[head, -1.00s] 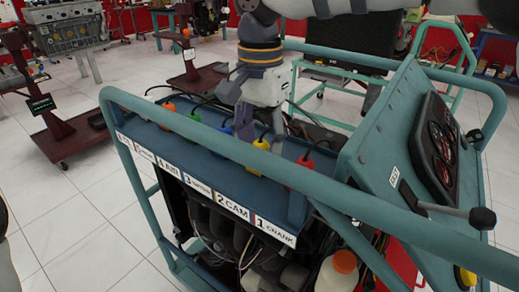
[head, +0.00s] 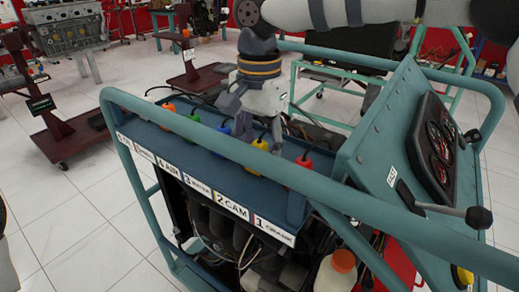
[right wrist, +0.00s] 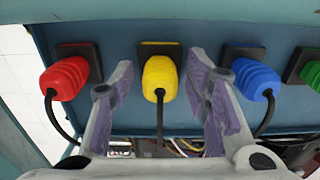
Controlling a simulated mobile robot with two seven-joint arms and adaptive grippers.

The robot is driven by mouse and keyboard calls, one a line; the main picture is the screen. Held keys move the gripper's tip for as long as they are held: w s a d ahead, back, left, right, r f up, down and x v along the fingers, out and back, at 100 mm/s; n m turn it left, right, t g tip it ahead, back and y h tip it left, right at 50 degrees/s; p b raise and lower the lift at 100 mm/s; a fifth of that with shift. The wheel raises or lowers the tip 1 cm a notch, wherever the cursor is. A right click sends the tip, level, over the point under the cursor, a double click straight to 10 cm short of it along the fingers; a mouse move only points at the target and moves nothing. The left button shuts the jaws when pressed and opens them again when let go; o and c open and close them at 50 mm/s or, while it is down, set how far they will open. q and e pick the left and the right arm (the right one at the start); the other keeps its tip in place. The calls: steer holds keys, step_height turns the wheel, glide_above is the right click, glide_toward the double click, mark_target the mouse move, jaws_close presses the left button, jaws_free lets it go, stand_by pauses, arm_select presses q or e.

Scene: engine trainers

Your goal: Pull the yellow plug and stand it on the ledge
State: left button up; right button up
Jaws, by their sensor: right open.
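The yellow plug (head: 260,145) sits in its socket on the blue panel, and in the right wrist view the yellow plug (right wrist: 159,78) hangs with a black cable. My right gripper (right wrist: 163,92) is open, with its two purple-padded fingers on either side of the yellow plug and a gap on both sides. In the head view my right gripper (head: 258,128) reaches down behind the teal rail. The blue ledge (head: 205,157) runs along the plug row above the numbered labels. My left gripper is not in view.
A red plug (right wrist: 66,78) and a blue plug (right wrist: 256,78) flank the yellow one closely, with a green plug (right wrist: 309,72) beyond. The teal rail (head: 330,188) crosses in front of the plug row. A gauge console (head: 400,150) stands at right.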

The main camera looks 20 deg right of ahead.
mark_target(260, 142)
steer(key=shift+c, duration=0.3)
stand_by(0.5)
jaws_close()
steer(key=shift+r, duration=0.1)
steer(key=shift+r+p, duration=0.35)
steer(key=shift+r, duration=2.55)
